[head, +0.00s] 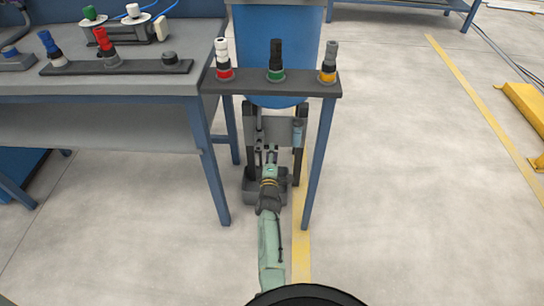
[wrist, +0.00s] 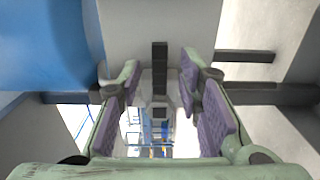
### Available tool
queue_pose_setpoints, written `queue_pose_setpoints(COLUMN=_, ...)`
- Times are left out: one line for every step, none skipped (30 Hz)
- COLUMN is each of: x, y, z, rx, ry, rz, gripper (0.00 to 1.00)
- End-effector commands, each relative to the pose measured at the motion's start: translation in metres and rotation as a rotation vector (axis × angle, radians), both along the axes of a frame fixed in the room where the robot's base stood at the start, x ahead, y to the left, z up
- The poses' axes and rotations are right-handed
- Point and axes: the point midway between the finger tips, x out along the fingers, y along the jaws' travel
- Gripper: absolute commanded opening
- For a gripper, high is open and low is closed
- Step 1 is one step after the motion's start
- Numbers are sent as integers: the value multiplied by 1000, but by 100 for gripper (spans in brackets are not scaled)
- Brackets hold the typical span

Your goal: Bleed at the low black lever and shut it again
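A short black lever (wrist: 159,56) stands upright in the wrist view, in front of a pale grey surface. My gripper (wrist: 160,76) is open, with purple-padded fingers to the left and right of the lever. A clear gap shows on each side, and nothing is held. I cannot tell how deep the lever sits between the fingertips. In the head view my gripper (head: 271,153) reaches low under the blue tank (head: 270,45), at the grey panel (head: 280,130) below it. The lever cannot be made out there.
A narrow dark shelf (head: 250,84) with several pipe stacks crosses above my arm, on blue legs left and right. Dark posts flank the panel, and a grey box (head: 251,190) stands below. A workbench (head: 100,90) fills the left.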

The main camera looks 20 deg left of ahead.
Motion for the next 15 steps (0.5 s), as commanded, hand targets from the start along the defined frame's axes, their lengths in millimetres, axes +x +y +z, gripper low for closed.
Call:
queue_pose_setpoints(x=6, y=1, z=-4, rx=1, ry=-2, rz=-1, gripper=32)
queue_pose_setpoints(x=8, y=2, z=-3, rx=1, ry=-2, rz=-1, gripper=32)
queue_pose_setpoints(x=11, y=3, z=-2, rx=0, ry=-1, rz=-1, gripper=32)
queue_pose_setpoints(x=13, y=3, z=-2, rx=-1, ry=0, rz=-1, gripper=32)
queue_pose_setpoints(x=14, y=3, z=-2, rx=-1, ry=0, rz=-1, gripper=32)
queue_pose_setpoints(x=15, y=4, z=-2, rx=-1, ry=1, rz=0, gripper=32)
queue_pose_setpoints(x=16, y=4, z=-1, rx=-1, ry=1, rz=0, gripper=32)
queue_pose_setpoints(x=17, y=4, z=-1, rx=-1, ry=1, rz=0, gripper=32)
queue_pose_setpoints(x=17, y=4, z=0, rx=-1, ry=1, rz=0, gripper=32)
queue_pose_setpoints(x=17, y=5, z=0, rx=-1, ry=1, rz=0, gripper=32)
queue_pose_setpoints(x=17, y=5, z=0, rx=-1, ry=1, rz=0, gripper=32)
queue_pose_setpoints(x=17, y=5, z=1, rx=-1, ry=1, rz=0, gripper=32)
queue_pose_setpoints(x=17, y=5, z=1, rx=-1, ry=1, rz=0, gripper=32)
queue_pose_setpoints(x=17, y=5, z=1, rx=-1, ry=1, rz=0, gripper=32)
queue_pose_setpoints(x=17, y=5, z=1, rx=-1, ry=1, rz=0, gripper=32)
